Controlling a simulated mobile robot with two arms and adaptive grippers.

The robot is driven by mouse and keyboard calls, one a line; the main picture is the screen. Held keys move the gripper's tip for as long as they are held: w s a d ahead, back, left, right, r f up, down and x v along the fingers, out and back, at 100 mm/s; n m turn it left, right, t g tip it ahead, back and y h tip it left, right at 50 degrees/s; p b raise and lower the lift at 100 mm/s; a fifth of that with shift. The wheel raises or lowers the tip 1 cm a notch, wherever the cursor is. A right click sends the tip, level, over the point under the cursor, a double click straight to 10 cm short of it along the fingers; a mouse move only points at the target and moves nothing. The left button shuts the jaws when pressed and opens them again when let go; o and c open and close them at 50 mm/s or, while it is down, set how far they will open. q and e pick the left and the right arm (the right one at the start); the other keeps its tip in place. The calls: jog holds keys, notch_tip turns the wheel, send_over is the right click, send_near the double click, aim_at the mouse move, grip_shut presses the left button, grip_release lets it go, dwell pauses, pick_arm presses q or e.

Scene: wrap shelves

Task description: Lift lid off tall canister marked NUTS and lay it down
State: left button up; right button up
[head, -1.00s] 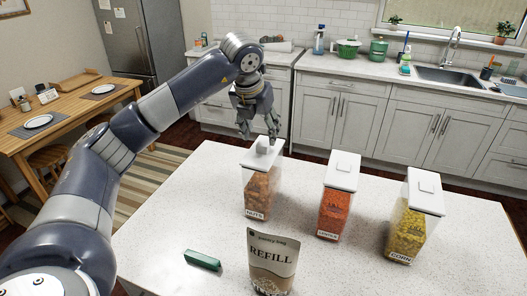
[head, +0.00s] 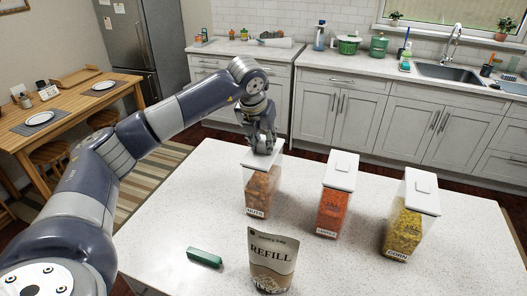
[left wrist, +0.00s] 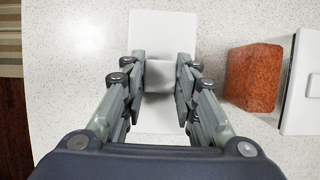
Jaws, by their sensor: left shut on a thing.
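The tall clear canister marked NUTS (head: 257,190) stands upright on the white speckled counter in the head view, holding brown nuts. Its white lid (head: 248,160) sits on top; in the left wrist view the lid (left wrist: 163,35) is a white rectangle below the gripper. My left gripper (head: 263,147) is directly above the canister, fingers pointing down. In the left wrist view its fingers (left wrist: 161,80) are shut on the lid's raised knob (left wrist: 160,73), one on each side. My right gripper is in neither view.
A canister of red lentils (head: 333,205) and a canister marked CORN (head: 407,225) stand to the right, both lidded. A REFILL pouch (head: 272,262) and a green clip (head: 204,257) are nearer the front. The counter (head: 170,215) is clear left of the canisters.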

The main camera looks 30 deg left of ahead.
pick_arm(q)
jog(key=shift+w+r+b, duration=0.1)
jog(key=shift+r+b, duration=0.3)
jog(key=shift+r, duration=0.1)
notch_tip(320, 180, up, 2)
jog(key=shift+r+b, duration=0.2)
jog(key=shift+b, duration=0.55)
jog(key=s+d+r+b, duration=0.1)
jog(key=s+d+r, duration=0.1)
jog(key=s, duration=0.6)
jog(key=s+d+r+b, duration=0.1)
jog(key=s+r, duration=0.2)
jog(key=s, duration=0.4)
jog(key=shift+s+d, duration=0.35)
jog(key=shift+d, duration=0.05)
